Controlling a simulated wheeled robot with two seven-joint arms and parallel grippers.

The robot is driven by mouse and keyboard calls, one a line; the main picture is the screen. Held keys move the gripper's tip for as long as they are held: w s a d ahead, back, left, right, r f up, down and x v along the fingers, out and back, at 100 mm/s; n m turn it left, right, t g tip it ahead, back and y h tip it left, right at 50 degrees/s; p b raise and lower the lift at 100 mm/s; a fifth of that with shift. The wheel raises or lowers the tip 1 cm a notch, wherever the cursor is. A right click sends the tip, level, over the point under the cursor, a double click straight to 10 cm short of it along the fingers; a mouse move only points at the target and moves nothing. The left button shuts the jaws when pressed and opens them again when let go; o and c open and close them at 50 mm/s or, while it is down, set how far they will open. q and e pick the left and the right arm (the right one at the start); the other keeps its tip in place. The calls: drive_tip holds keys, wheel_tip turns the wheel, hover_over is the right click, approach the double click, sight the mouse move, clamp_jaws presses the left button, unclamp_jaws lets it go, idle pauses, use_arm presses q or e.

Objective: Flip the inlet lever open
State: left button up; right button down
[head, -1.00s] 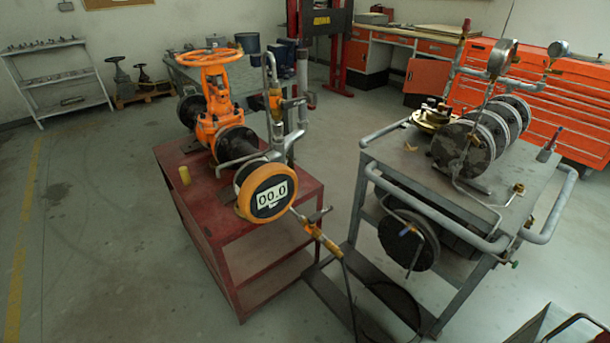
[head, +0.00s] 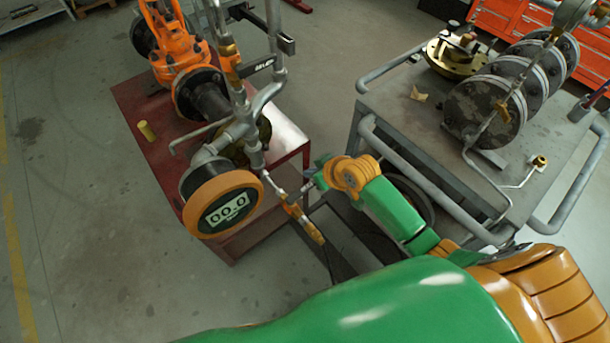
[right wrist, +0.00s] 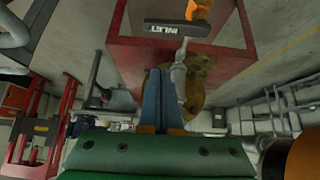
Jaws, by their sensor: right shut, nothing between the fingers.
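The inlet lever (right wrist: 177,29) is a dark flat handle with a white INLET label, near the top of the right wrist view. It joins an orange-yellow valve body (right wrist: 198,10). In the head view, this inlet valve (head: 301,217) is on the hose line below the gauge, and the lever is largely hidden by my right gripper. My right gripper (head: 315,178) comes in from the right, close beside the valve. In the right wrist view its blue fingers (right wrist: 162,88) are shut together and empty, below the lever with a visible gap. My left gripper is out of view.
The round gauge (head: 222,204) reading 00.0 is left of the valve. A dark labelled handle (head: 265,65) stands out from the upright pipes above. The red stand (head: 135,105) carries the orange gate valve (head: 180,65). The grey cart (head: 395,100) with railings is close on the right.

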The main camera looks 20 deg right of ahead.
sight(301, 192)
drive_tip(key=f, duration=0.2)
drive_tip(key=w+f, duration=0.1)
drive_tip(key=f, duration=0.2)
drive_tip(key=w+f, duration=0.1)
drive_tip(key=f, duration=0.2)
drive_tip(key=shift+w+a+b, duration=0.15)
drive_tip(key=shift+w+b, duration=0.1)
drive_tip(key=shift+b, duration=0.1)
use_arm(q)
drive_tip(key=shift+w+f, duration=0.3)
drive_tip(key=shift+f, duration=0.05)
use_arm(e)
drive_tip(key=shift+w+a, duration=0.1)
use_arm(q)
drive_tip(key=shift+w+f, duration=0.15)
use_arm(e)
drive_tip(key=shift+f, duration=0.1)
